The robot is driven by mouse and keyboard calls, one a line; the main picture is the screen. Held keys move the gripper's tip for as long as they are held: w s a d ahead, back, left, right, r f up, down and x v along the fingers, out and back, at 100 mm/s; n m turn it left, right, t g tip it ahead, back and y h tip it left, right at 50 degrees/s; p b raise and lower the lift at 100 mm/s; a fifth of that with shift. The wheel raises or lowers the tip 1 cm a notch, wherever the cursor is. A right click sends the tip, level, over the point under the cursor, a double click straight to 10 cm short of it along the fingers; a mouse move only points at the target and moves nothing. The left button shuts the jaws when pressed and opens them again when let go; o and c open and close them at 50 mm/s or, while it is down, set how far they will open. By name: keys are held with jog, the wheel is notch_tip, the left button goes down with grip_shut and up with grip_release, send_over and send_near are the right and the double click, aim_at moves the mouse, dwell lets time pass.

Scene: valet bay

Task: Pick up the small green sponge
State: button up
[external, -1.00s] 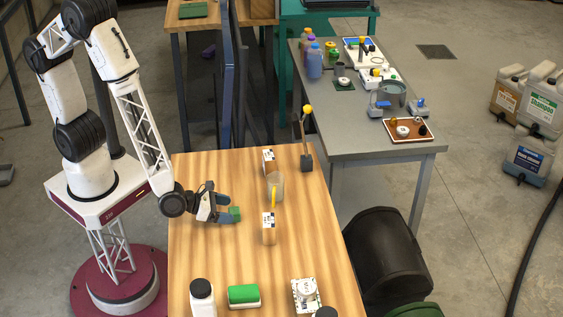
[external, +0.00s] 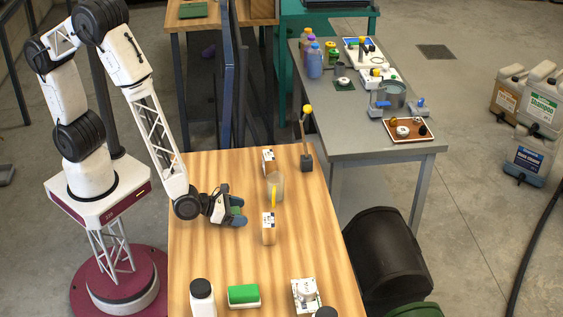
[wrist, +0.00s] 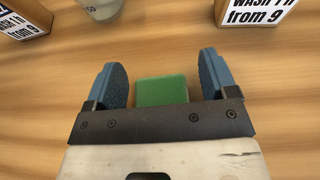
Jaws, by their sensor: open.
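A small green sponge (wrist: 162,91) lies on the wooden table between the two blue fingers of my gripper (wrist: 164,82) in the wrist view. There is a gap on each side of it, wider at the right finger. Its near end is hidden behind the dark bar of my gripper. In the external view my gripper (external: 237,211) is low over the left part of the wooden table (external: 205,255), open, with the green sponge (external: 236,201) partly hidden by the fingers.
A larger green sponge (external: 243,294), a white bottle (external: 202,298) and a white item (external: 305,293) stand at the front. Bare wood lies between.

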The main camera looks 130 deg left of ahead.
aim_at(239, 210)
jog(key=c, duration=1)
jog(key=shift+r, duration=0.1)
jog(key=shift+r, duration=0.7)
notch_tip(239, 210, up, 2)
jog(key=shift+r, duration=0.1)
jog(key=s+d, duration=0.1)
jog(key=s, duration=0.4)
jog(key=s+d+r, duration=0.1)
jog(key=s+d, duration=0.1)
jog(key=s, duration=0.3)
jog(key=s+d, duration=0.1)
jog(key=s, duration=0.4)
jog(key=shift+s+d+r, duration=0.15)
jog(key=shift+d, duration=0.1)
